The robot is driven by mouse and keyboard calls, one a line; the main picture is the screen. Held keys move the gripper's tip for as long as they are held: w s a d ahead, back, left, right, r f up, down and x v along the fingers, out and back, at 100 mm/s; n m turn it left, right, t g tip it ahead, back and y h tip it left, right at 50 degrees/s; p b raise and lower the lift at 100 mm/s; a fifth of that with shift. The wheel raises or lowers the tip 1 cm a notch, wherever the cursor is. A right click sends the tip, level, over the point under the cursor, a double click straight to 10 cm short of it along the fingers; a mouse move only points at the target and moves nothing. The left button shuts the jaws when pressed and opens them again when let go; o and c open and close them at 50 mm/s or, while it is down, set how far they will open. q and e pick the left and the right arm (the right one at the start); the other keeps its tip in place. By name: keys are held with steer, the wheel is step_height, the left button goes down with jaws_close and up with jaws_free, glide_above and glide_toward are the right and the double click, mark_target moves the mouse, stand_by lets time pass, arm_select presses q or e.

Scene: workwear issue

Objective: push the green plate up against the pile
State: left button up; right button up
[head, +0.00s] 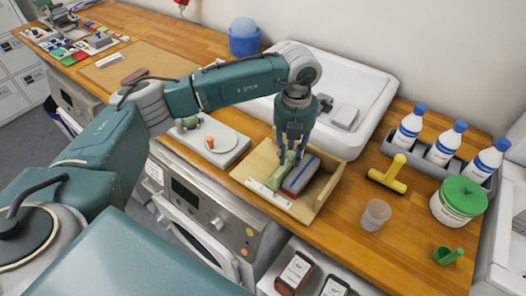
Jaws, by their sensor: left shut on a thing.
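The green plate (280,176) stands in a shallow wooden tray (319,205) on the counter. My left gripper (290,154) reaches down from above and is shut on the upper part of the green plate. The pile (302,175), blue-grey on top with a red edge, lies in the tray just right of the plate. I cannot tell whether plate and pile touch. The gripper hides part of the plate's top and the back of the tray. My right gripper is out of view.
A white sink (375,93) is behind the tray. To the right are a yellow T-shaped tool (388,177), a clear cup (375,214), a grey bottle rack (436,166) and a green-lidded tub (457,207). A grey board (222,140) lies to the left.

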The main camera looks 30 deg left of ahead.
arm_select(q)
steer(key=shift+s+d, duration=0.2)
steer(key=shift+d, duration=1.15)
steer(key=shift+s+d, duration=0.15)
steer(key=shift+d, duration=1.15)
steer(key=o, duration=0.6)
steer(key=shift+d, duration=0.1)
step_height(320, 180, up, 8)
steer(key=p, duration=0.3)
